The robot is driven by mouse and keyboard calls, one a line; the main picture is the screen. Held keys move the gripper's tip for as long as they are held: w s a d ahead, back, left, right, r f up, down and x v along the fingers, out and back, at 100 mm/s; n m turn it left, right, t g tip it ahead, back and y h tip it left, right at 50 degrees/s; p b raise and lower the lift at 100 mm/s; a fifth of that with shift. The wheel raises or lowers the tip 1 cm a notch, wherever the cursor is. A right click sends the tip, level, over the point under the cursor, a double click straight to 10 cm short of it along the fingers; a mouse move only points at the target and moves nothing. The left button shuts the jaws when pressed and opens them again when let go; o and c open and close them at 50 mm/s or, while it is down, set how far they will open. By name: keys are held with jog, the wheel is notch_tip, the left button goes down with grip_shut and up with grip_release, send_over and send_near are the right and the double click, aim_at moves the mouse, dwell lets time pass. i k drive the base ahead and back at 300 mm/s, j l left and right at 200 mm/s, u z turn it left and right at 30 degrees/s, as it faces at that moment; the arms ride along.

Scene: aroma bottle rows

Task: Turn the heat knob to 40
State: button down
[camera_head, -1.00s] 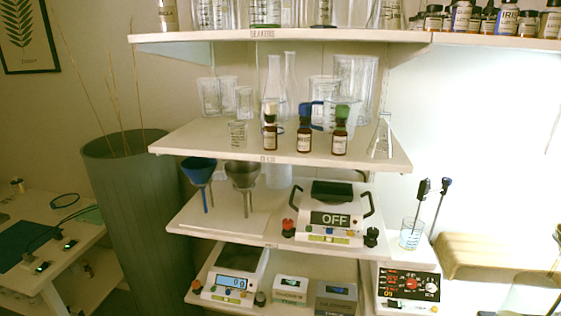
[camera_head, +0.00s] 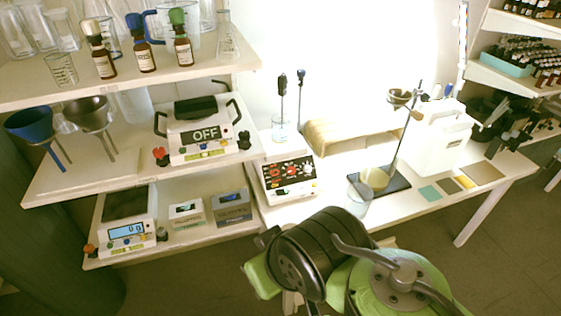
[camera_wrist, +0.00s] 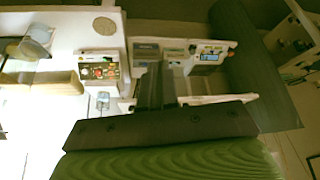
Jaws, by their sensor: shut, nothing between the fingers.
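The hotplate with a dark control panel (camera_head: 290,179) stands on the white bench at the centre of the head view. Its panel has red markings and knobs; the labels and knob setting are too small to read. The hotplate also shows in the wrist view (camera_wrist: 98,69), at upper left. My gripper (camera_wrist: 155,82) points toward the bench in the wrist view, its dark fingers together and empty. It is to the right of the hotplate there and apart from it. The fingers do not show clearly in the head view, where my green and black arm fills the bottom.
Shelves with brown bottles (camera_head: 142,56), funnels and an OFF-marked device (camera_head: 205,134) stand left. A scale (camera_head: 125,232) and small boxes (camera_head: 233,207) sit left of the hotplate. A beaker (camera_head: 359,196), a funnel stand and a white jug (camera_head: 437,138) are to the right.

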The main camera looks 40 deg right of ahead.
aim_at(290, 169)
jog(key=i+j+z, duration=0.1)
jog(key=i, duration=0.3)
jog(key=i+j, duration=0.4)
jog(key=l+z, duration=0.05)
